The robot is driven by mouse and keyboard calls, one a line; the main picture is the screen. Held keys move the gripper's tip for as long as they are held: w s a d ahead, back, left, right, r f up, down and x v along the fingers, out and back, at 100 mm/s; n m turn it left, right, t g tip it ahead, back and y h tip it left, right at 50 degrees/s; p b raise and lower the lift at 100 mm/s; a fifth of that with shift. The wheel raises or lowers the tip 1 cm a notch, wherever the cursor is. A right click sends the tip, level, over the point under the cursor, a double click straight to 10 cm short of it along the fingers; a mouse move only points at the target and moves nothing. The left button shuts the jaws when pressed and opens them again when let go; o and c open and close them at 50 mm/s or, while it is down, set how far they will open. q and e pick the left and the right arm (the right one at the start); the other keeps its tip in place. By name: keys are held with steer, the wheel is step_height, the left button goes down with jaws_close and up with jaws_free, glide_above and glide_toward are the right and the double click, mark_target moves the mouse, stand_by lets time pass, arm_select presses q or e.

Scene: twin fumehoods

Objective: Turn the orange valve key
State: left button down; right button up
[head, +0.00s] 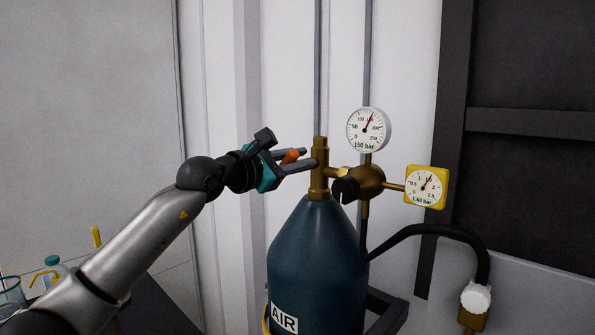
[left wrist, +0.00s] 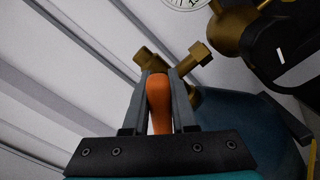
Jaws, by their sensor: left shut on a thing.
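The orange valve key (head: 291,156) sits at the left side of the brass valve (head: 319,170) on top of the dark blue AIR cylinder (head: 315,250). My left gripper (head: 300,159) reaches in from the left, its fingers on either side of the key. In the left wrist view the orange key (left wrist: 159,103) lies between the two grey fingers of my left gripper (left wrist: 167,85), which is shut on it. The key's far end meets the brass valve (left wrist: 188,66); the exact joint is partly hidden by the fingers. My right gripper is not in view.
A round white gauge (head: 368,130) reads about 150 bar, and a yellow square gauge (head: 427,187) stands right of the brass regulator (head: 370,181). A black hose (head: 440,231) runs right to a white-capped fitting (head: 475,298). Bottles (head: 53,267) stand at lower left.

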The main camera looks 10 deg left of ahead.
arm_select(q)
steer(key=shift+s+d+f+m+b, duration=0.15)
steer(key=shift+f+m+b, duration=0.2)
steer(key=shift+m+b, duration=1)
steer(key=shift+d+f+m+b, duration=0.1)
steer(key=shift+f+m+b, duration=0.5)
steer(key=shift+m, duration=1.4)
steer(key=shift+s+d+f+m+b, duration=0.1)
steer(key=shift+d+m+b, duration=0.05)
steer(key=shift+m+b, duration=1.3)
steer(key=shift+m, duration=0.4)
steer(key=c, duration=0.7)
jaws_free()
steer(key=shift+b+v, duration=1.55)
steer(key=shift+v, duration=6.1)
